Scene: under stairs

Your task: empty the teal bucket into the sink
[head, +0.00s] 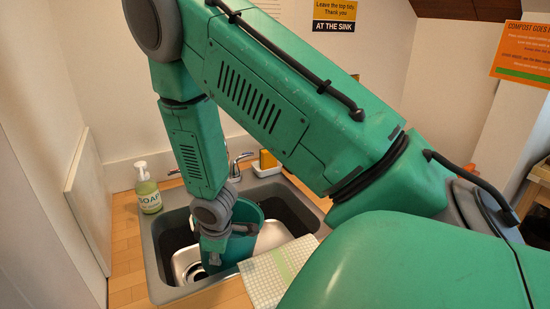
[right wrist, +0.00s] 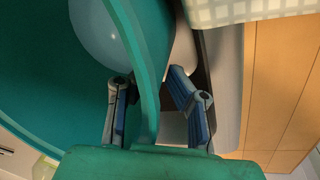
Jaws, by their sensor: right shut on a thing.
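The teal bucket (head: 243,238) is inside the grey-rimmed sink (head: 159,285), partly hidden behind my right forearm and gripper. My right gripper (head: 214,258) reaches down into the sink at the bucket's left side. In the right wrist view, the fingers of the right gripper (right wrist: 157,105) are on either side of the bucket's wall (right wrist: 148,65), shut on it. A pale, rounded patch shows inside the bucket there; I cannot tell what it is. How far the bucket is tilted is unclear. My left gripper is not in view.
A soap bottle (head: 148,191) stands left of the sink on the wooden counter (head: 126,262). A faucet (head: 237,163) and a yellow sponge-like item (head: 267,160) are behind the sink. A checked cloth (head: 268,280) lies at its front right edge. Walls close in at left and back.

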